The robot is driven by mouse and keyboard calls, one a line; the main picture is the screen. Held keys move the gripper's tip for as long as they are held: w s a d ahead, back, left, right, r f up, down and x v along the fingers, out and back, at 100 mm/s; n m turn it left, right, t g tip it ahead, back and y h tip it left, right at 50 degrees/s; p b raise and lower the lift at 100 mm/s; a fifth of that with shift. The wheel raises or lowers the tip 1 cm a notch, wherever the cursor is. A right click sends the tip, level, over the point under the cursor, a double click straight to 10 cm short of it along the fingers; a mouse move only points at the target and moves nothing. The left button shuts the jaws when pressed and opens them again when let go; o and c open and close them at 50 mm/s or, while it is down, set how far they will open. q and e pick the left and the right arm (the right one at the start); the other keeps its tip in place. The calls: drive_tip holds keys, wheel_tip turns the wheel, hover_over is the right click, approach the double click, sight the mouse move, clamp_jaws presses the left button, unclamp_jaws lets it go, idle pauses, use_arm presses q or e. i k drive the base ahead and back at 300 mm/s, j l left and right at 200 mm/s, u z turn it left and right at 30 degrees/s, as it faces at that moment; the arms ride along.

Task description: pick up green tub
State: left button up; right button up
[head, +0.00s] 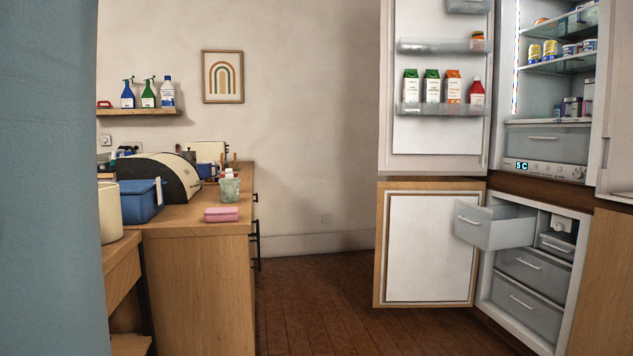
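A small pale green tub (229,189) stands near the right end of the wooden counter on the left. Pale and pinkish items show at its top; I cannot tell exactly what they are. It may be the green tub of the task; I see no other clear green tub. Neither of my grippers is in view.
On the right, the fridge door (436,130), freezer door (428,245) and a freezer drawer (495,227) stand open. The wooden floor between is clear.

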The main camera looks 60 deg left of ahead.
sight(229, 188)
drive_tip(key=u, duration=2.3)
drive_tip(key=i+j+u, duration=0.1)
drive_tip(key=i, duration=0.1)
